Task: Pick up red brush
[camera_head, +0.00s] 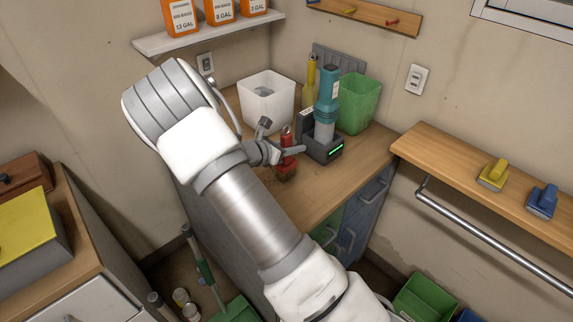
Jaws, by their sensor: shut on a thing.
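The red brush (286,147) is on the wooden counter (316,195), near its front left part. It looks upright, with its red handle up and a darker brownish end at the bottom. My gripper (284,143) is at the handle and shut on it. Part of the brush is hidden behind the fingers. I cannot tell whether its lower end touches the counter.
A dark dock (320,142) with a teal device (326,98) stands just right of the brush. Behind are a white bin (266,103), a green bin (360,104) and a yellow bottle (309,90). A right shelf holds yellow (493,175) and blue (542,200) brushes.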

